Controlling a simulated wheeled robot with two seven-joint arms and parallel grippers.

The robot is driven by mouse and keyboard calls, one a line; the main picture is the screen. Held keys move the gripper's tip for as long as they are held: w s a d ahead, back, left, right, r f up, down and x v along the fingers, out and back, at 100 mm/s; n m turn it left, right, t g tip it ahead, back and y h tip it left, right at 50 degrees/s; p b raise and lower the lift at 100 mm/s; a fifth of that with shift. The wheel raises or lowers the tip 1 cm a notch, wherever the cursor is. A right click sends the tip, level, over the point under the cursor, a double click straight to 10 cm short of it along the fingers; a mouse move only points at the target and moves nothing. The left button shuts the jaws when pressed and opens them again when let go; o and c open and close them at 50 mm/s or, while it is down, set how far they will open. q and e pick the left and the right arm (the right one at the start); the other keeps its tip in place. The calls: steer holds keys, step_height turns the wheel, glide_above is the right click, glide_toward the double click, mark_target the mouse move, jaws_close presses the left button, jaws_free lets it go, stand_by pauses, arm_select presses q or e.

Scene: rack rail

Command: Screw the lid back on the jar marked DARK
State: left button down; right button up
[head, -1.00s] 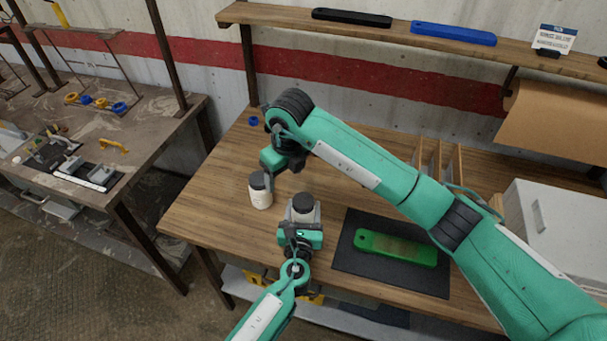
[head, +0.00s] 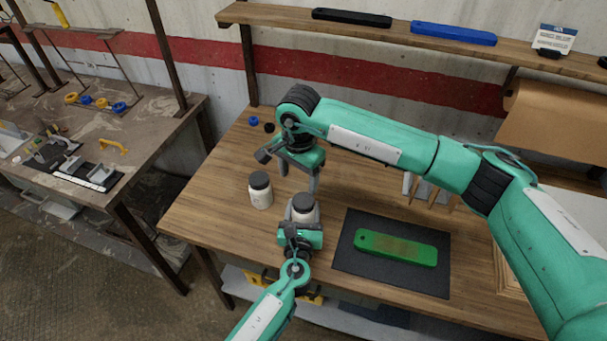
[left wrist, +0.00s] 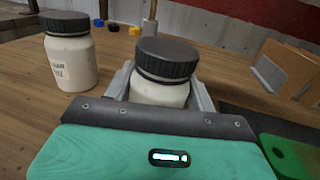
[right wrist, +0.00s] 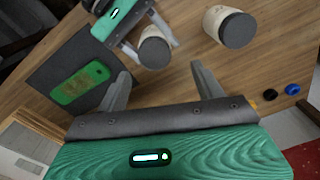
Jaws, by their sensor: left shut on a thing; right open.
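A white jar with a black lid on it (head: 303,202) stands in my left gripper (left wrist: 160,95), which is shut around its body; it also shows in the left wrist view (left wrist: 162,80). Its label is hidden. A second white jar with a black lid (head: 260,190) stands on the bench just left of it. Its label faces the left wrist camera (left wrist: 70,58) but is too small to read surely, so I cannot tell which jar is marked DARK. My right gripper (right wrist: 160,85) is open and empty, above and behind the held jar.
A green bar (head: 396,248) lies on a dark mat (head: 360,275) to the right. Small blue (head: 253,121) and black (head: 268,127) round pieces lie at the back left. A wooden divider rack (head: 430,190) stands behind the mat. The bench's left front is clear.

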mark_target(303, 200)
steer(key=n, duration=0.2)
steer(key=d+n, duration=0.1)
steer(key=n, duration=0.1)
steer(key=shift+d, duration=0.1)
steer(key=shift+f, duration=0.1)
steer(key=shift+f, duration=3.95)
